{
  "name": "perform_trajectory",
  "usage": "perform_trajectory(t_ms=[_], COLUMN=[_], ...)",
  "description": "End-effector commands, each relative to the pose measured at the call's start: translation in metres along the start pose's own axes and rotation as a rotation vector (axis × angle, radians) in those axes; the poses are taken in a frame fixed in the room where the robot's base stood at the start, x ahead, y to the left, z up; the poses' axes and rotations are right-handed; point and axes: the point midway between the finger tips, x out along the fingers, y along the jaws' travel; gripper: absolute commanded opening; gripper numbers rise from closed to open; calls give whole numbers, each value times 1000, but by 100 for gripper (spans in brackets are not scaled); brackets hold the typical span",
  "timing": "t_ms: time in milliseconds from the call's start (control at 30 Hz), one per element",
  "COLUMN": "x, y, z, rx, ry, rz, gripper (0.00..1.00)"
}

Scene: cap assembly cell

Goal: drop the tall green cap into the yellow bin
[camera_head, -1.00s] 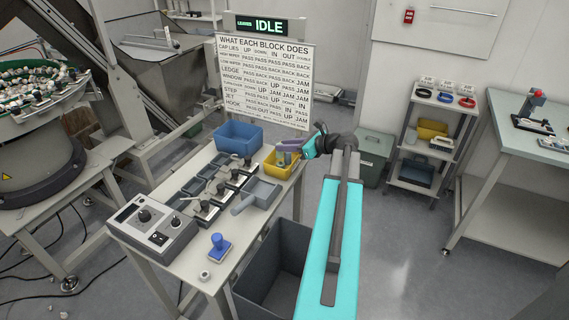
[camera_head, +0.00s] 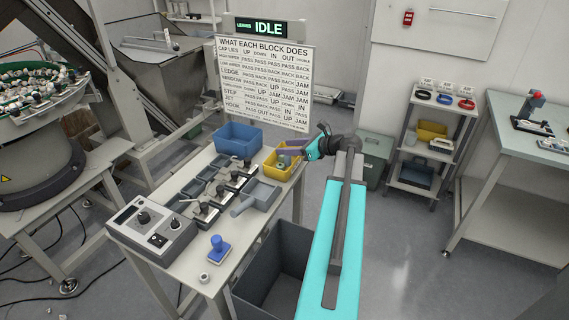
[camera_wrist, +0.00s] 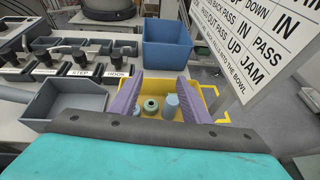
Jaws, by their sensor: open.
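A green cap (camera_wrist: 150,106) with a round hole in its top stands in the yellow bin (camera_wrist: 215,88), between my fingers in the wrist view. A blue-grey cylindrical cap (camera_wrist: 170,105) stands close to its right. The yellow bin also shows in the head view (camera_head: 283,174), at the table's far right corner. My gripper (camera_wrist: 160,83) is open, with one purple finger on each side of the caps and a clear gap to them. In the head view, my gripper (camera_head: 288,150) is over the bin. The fingers hide parts of the bin's inside.
A blue bin (camera_head: 238,139) stands beside the yellow bin. A grey tray (camera_head: 264,193) and a row of labelled blocks (camera_head: 207,210) lie nearer. The sign board (camera_head: 264,80) rises behind. A control box (camera_head: 152,226) and blue stamp-like object (camera_head: 219,248) stand at the front.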

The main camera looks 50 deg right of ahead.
Motion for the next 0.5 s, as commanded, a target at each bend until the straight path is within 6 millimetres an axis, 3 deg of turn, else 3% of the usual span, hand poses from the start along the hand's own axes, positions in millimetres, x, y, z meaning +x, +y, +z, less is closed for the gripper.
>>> perform_trajectory(t_ms=[500], x=[-80], y=[0], z=[-1], rx=[0], ry=[0], rz=[-3], gripper=[43])
